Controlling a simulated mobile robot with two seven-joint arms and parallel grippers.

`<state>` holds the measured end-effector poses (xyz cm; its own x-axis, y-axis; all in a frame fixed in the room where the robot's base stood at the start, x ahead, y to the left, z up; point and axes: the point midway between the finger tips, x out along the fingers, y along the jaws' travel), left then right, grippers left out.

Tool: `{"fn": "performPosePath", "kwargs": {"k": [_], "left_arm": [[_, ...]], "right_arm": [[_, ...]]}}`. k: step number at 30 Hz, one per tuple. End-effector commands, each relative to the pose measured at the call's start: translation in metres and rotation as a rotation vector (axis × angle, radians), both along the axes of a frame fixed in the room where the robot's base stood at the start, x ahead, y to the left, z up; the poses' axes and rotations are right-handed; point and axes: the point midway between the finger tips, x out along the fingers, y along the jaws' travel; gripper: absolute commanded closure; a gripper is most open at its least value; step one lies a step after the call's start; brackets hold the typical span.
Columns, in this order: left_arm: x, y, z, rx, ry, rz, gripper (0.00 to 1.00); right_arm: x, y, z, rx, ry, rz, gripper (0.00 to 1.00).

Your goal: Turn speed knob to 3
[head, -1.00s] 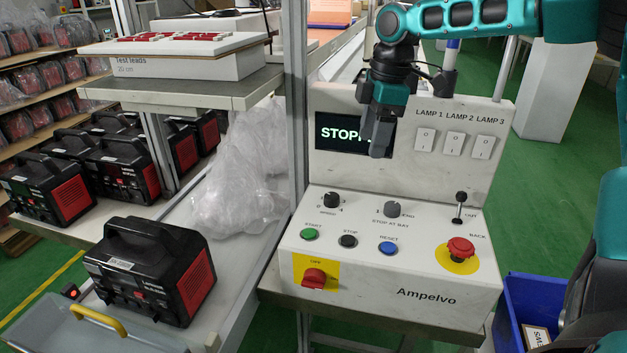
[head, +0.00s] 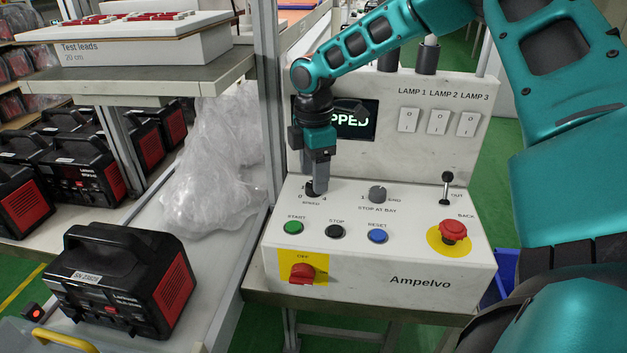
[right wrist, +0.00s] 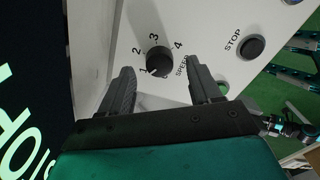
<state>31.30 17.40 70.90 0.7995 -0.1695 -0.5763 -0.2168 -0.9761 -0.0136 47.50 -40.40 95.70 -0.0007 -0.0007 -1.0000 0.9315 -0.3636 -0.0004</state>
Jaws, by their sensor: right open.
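The speed knob (head: 310,188) is a small black knob at the upper left of the white control panel (head: 345,268), partly hidden by my right gripper (head: 318,188). In the right wrist view the whole knob (right wrist: 158,60) shows, with printed numbers 1 to 4 around it and the word SPEED beside it. I cannot clearly tell which number its pointer marks. My right gripper is open, with its fingers (right wrist: 161,70) on either side of the knob. Whether the fingers touch it I cannot tell. My left gripper is not in view.
The stop-at-bay knob (head: 377,194) is just right of the speed knob. Below are green start (head: 293,227), black stop (head: 336,231) and blue reset (head: 377,236) buttons. A red mushroom button (head: 453,230) and red rotary switch (head: 303,271) stick out. A display (head: 360,120) stands behind.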

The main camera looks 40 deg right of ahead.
Motion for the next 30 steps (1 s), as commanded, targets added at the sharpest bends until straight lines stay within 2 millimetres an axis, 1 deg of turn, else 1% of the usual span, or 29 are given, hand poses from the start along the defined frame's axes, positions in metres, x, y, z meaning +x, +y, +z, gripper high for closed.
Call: {"fn": "performPosePath", "kwargs": {"k": [1,3,6,15,17,30], "left_arm": [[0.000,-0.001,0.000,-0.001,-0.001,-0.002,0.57],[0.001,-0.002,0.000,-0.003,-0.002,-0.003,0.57],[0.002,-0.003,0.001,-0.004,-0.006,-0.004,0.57],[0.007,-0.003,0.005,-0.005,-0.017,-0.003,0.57],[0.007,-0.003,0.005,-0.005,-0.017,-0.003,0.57],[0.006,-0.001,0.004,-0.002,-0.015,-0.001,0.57]], "right_arm": [[0.000,0.000,-0.007,-0.001,0.001,0.001,0.37],[0.000,0.000,-0.014,0.000,0.002,0.000,0.37],[0.000,0.000,-0.019,0.000,0.000,0.000,0.37],[0.000,0.000,-0.021,0.000,-0.001,-0.001,0.37],[0.000,0.000,-0.021,0.001,-0.001,-0.001,0.42],[0.000,0.000,-0.021,0.001,-0.001,-0.001,0.84]]}}
